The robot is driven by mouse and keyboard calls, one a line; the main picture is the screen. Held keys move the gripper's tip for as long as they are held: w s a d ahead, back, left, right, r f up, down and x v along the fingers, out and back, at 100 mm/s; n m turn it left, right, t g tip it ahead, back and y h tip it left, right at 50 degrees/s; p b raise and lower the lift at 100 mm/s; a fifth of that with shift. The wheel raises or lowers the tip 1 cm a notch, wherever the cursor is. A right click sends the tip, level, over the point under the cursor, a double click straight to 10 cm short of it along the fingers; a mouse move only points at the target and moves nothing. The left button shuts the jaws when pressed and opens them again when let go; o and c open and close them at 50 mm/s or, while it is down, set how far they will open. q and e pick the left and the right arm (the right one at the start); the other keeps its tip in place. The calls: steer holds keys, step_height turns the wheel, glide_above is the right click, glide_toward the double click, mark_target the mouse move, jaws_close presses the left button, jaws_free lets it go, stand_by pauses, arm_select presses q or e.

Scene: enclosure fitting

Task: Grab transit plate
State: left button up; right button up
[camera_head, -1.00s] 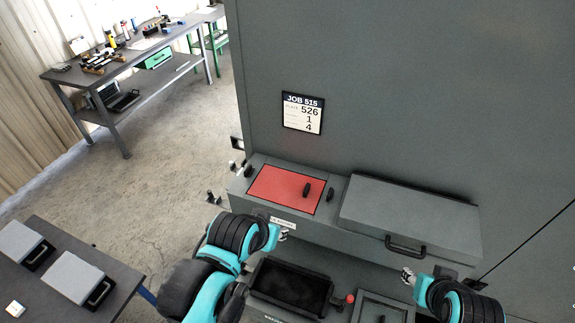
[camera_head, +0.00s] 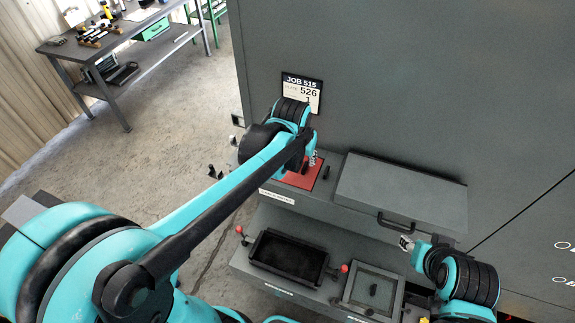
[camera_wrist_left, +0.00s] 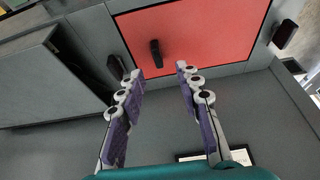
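The red plate (camera_wrist_left: 205,35), which I take for the transit plate, lies in a recess on the grey cabinet ledge. A black upright handle (camera_wrist_left: 155,52) stands on it. In the head view, my left arm covers much of the red plate (camera_head: 303,176). My left gripper (camera_wrist_left: 160,72) is open, its two fingers apart and pointing at the plate, with the handle showing between and beyond the fingertips. Nothing is between its pads. My right gripper (camera_head: 404,242) is in front of the closed grey lid's handle, small in view; its finger state is unclear.
A grey lidded box (camera_head: 400,195) sits right of the plate. A black tray (camera_head: 262,246) and a framed grey plate (camera_head: 372,270) are on the lower shelf. The job card (camera_head: 311,88) hangs on the cabinet wall. Dark clamps (camera_wrist_left: 285,34) flank the red plate.

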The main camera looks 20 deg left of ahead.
mark_target(305, 166)
arm_select(q)
steer(key=x, duration=0.5)
steer(key=shift+d+f, duration=0.1)
steer(key=shift+f, duration=0.35)
jaws_close()
